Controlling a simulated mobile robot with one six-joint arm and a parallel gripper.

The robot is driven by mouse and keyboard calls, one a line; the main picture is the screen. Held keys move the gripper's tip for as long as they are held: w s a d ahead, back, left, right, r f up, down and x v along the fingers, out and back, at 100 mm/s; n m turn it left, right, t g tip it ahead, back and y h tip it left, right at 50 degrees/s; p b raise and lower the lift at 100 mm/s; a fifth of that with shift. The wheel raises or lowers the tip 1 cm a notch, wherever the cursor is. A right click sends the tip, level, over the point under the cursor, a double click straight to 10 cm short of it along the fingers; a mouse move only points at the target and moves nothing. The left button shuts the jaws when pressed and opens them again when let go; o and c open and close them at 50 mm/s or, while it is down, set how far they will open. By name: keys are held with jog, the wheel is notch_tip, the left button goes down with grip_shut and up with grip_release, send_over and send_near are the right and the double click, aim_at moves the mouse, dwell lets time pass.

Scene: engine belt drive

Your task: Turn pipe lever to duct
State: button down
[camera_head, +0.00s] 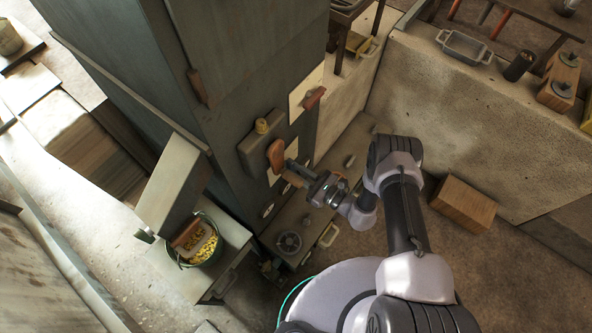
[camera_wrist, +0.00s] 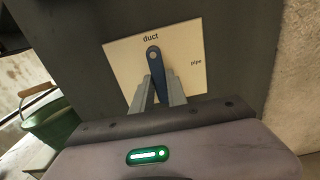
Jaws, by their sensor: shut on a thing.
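In the wrist view, a cream plate (camera_wrist: 120,60) on a dark wall bears the word "duct" at its top and "pipe" at its right. The dark blue pipe lever (camera_wrist: 154,60) stands out from the plate, its round end just below the word "duct". My gripper (camera_wrist: 159,84) is shut on the lever, a finger on each side; the fingers hide its lower part. In the head view my gripper (camera_head: 293,176) is at the side of the dark cabinet, partly hiding the plate.
A red handle (camera_head: 314,98) sits on another plate. A green bucket (camera_head: 207,250) stands lower left. A wooden box (camera_head: 463,205) lies on the floor at right.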

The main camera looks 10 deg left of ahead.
jog(key=c, duration=1.3)
grip_release()
jog(key=p+v, duration=0.3)
jog(key=v, duration=1.4)
jog(key=shift+s+d+p, duration=0.15)
jog(key=shift+d+p, duration=0.05)
jog(key=shift+p, duration=0.1)
